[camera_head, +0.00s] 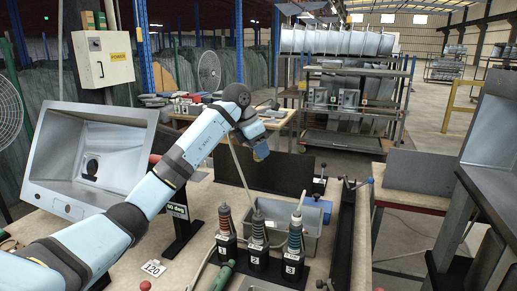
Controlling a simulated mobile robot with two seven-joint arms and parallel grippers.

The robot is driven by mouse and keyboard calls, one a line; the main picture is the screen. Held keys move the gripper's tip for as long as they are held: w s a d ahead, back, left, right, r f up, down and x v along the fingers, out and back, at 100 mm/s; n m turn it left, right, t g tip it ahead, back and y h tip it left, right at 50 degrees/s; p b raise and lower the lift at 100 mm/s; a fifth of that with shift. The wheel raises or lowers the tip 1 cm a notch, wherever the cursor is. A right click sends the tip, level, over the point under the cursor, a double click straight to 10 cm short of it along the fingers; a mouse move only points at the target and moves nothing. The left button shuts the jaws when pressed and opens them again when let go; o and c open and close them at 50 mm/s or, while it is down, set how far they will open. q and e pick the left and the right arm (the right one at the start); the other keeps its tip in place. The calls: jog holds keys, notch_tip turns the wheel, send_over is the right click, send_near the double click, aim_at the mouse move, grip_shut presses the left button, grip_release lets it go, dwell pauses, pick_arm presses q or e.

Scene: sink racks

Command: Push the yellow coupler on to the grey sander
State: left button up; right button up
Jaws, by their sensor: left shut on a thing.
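My left arm reaches in from the lower left. Its gripper (261,151) hangs above the back of the bench, shut on what looks like the yellow coupler; only a small yellowish patch shows, and the fingers hide most of it. Which one is the grey sander I cannot tell. The gripper is above and apart from them. My right gripper is not in view.
A grey metal bin (282,212) sits behind the tools. A pale hose (240,170) runs down towards the middle tool. A large steel sink (85,160) stands tilted at the left. A dark panel (270,171) stands at the back, with a black rail (345,230) at the right.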

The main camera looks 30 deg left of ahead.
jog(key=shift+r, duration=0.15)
pick_arm(q)
notch_tip(320, 180, down, 11)
jog(key=shift+p, duration=0.5)
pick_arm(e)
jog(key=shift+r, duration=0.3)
pick_arm(q)
jog(key=shift+a, duration=0.1)
jog(key=shift+f+b, duration=1.05)
jog(key=shift+f, duration=0.85)
jog(key=shift+f+b, duration=0.35)
jog(key=shift+f, duration=0.65)
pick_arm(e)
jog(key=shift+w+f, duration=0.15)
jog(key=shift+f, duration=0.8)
